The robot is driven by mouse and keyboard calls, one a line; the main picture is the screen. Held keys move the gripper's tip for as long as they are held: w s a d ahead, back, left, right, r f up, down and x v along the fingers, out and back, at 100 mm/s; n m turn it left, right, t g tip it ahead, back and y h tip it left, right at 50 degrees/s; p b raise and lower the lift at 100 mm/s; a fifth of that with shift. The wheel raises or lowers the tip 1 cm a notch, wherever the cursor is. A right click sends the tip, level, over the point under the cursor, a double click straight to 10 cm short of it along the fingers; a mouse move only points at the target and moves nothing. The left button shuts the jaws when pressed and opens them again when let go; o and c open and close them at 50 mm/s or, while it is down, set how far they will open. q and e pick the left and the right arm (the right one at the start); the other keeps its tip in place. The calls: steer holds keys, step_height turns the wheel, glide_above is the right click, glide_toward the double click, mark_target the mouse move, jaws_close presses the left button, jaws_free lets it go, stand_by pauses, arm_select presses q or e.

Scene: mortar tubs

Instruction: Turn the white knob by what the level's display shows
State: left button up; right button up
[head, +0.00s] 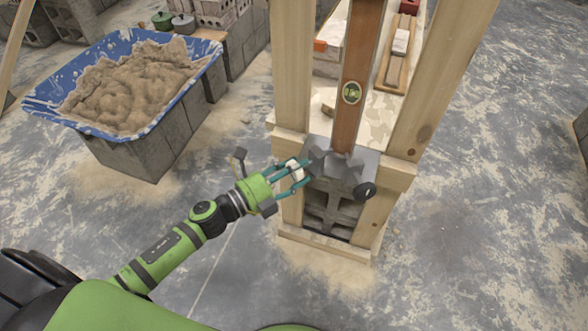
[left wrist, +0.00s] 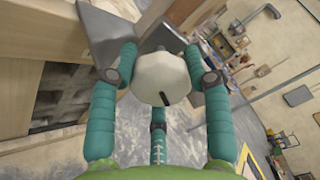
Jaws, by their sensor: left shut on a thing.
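The white knob (head: 293,169) is on the left side of the grey metal bracket (head: 342,170) in the head view. It also shows in the left wrist view (left wrist: 160,76), round and pale with a short dark mark near its lower rim. My left gripper (head: 291,173) is shut on the knob, with teal fingers around it. The level (head: 362,60) is a brown bar standing nearly upright on the bracket. Its round greenish display (head: 351,92) is too small to read. My right gripper is not in view.
A dark knob (head: 364,191) sits on the bracket's right side. Wooden posts (head: 292,70) flank the level. A blue tub (head: 205,68) of sandy mortar (head: 130,85) stands on grey blocks (head: 135,158) at the left. The floor at the right is mostly clear.

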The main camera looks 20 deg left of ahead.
arm_select(q)
steer(key=shift+d, duration=0.2)
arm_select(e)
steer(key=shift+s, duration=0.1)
arm_select(q)
steer(key=o, duration=1.2)
steer(key=shift+c, duration=0.2)
steer(key=shift+s+a, duration=0.1)
steer(key=shift+a, duration=0.05)
steer(key=v, duration=1.1)
steer(key=shift+s+a, duration=0.2)
steer(key=shift+s, duration=0.15)
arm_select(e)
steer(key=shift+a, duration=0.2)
